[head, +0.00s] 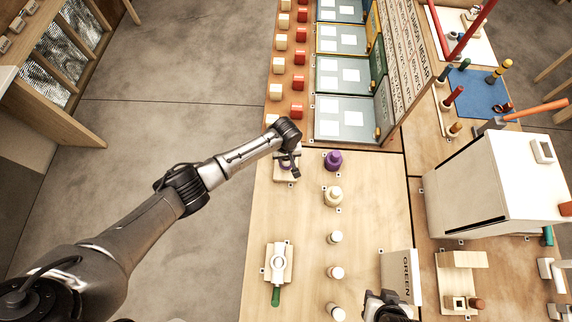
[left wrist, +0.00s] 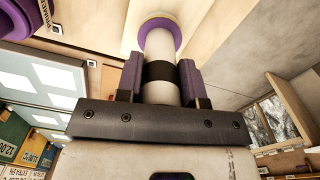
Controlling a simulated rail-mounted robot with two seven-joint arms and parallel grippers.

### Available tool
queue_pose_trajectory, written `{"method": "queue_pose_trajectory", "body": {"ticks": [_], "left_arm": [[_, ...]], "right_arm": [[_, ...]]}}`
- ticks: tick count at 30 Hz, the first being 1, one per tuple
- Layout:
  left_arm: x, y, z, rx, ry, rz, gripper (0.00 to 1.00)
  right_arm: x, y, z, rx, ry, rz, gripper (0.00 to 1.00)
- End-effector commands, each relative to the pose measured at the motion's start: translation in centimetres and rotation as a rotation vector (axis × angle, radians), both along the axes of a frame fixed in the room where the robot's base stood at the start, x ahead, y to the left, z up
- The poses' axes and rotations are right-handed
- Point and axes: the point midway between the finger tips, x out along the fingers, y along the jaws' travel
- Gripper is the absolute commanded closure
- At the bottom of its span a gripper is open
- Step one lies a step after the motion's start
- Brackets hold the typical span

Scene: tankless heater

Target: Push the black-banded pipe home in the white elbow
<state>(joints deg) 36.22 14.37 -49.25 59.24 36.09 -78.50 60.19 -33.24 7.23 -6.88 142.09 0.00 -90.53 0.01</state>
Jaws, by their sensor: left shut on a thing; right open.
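My left gripper (head: 289,163) is over the wooden holder at the bench's left edge, below the coloured blocks in the head view. In the left wrist view my left gripper (left wrist: 160,82) is shut on the black-banded pipe (left wrist: 159,92), a white pipe whose black band lies between the purple pads. The pipe's far end meets a purple-rimmed round mouth (left wrist: 160,24), which looks like the white elbow's socket; how deep it sits I cannot tell. The elbow's body is hidden. My right gripper (head: 386,306) is open at the bottom edge of the head view, partly cut off.
A purple jar (head: 333,160), a cream bottle (head: 333,195) and several small white-topped pieces (head: 336,272) stand in a column right of the arm. A box marked GREEN (head: 398,276) stands beside my right gripper.

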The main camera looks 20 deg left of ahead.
Motion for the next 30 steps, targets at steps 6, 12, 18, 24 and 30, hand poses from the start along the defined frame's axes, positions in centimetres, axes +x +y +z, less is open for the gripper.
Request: {"method": "queue_pose_trajectory", "body": {"ticks": [6, 12, 18, 24, 30], "left_arm": [[0.0, 0.0, 0.0, 0.000, 0.000, 0.000, 0.56], [0.0, 0.0, 0.0, 0.000, 0.000, 0.000, 0.36], [0.0, 0.0, 0.0, 0.001, 0.000, 0.000, 0.35], [0.0, 0.0, 0.1, 0.000, 0.000, 0.000, 0.35], [0.0, 0.0, 1.9, -0.002, -0.001, -0.001, 0.35]], "right_arm": [[0.0, 0.1, 0.0, 0.005, 0.000, -0.004, 0.57], [0.0, 0.3, 0.0, 0.010, -0.001, -0.006, 0.57], [0.0, 0.3, 0.0, 0.010, -0.001, -0.006, 0.57], [0.0, 0.3, 0.1, 0.009, 0.000, -0.006, 0.57], [0.0, 0.2, 0.4, 0.005, 0.000, -0.004, 0.57]]}}
